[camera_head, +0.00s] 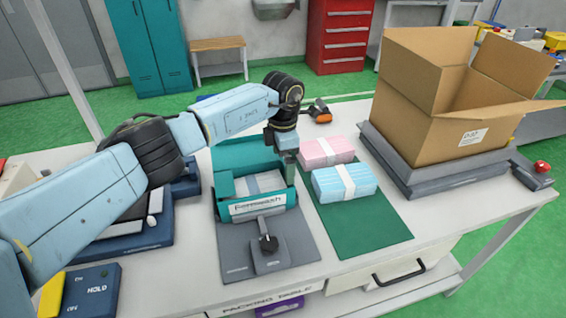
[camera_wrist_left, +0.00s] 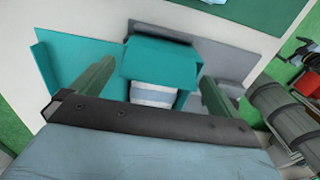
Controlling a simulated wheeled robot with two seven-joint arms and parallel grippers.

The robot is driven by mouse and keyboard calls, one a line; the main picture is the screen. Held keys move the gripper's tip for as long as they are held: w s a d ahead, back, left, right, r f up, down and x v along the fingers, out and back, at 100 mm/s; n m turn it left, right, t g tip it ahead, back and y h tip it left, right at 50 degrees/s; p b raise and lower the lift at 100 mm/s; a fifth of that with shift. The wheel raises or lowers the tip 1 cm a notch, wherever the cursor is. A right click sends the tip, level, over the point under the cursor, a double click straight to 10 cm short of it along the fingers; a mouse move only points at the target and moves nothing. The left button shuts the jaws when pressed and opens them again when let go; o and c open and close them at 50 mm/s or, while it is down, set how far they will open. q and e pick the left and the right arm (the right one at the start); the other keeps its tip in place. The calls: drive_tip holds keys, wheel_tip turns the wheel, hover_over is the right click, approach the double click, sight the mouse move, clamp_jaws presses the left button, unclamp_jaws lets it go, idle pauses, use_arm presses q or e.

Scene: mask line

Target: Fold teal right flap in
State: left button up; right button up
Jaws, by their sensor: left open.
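The teal carton (camera_head: 230,208) sits on a grey fixture plate (camera_head: 265,245) with a white label on its front panel. Its inside shows a pale blue and white pack (camera_head: 262,182). The upright teal left flap (camera_head: 224,184) stands at its left side. The right flap is largely hidden by my left gripper (camera_head: 288,160), which is at the carton's right edge, pointing down. In the left wrist view its two fingers (camera_wrist_left: 157,75) are apart with nothing held, on either side of the teal carton (camera_wrist_left: 160,60). I cannot tell whether a finger touches the flap. My right gripper is not in view.
A pink pack (camera_head: 318,152) and a blue pack (camera_head: 335,184) lie on a green mat (camera_head: 365,225) right of the carton. A large open cardboard box (camera_head: 440,130) is at the right on a grey platform (camera_head: 395,160).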

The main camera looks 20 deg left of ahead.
use_arm(q)
drive_tip(key=shift+f, duration=0.6)
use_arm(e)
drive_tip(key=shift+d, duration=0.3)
use_arm(q)
drive_tip(key=c, duration=0.9)
drive_tip(key=shift+a+f, duration=0.1)
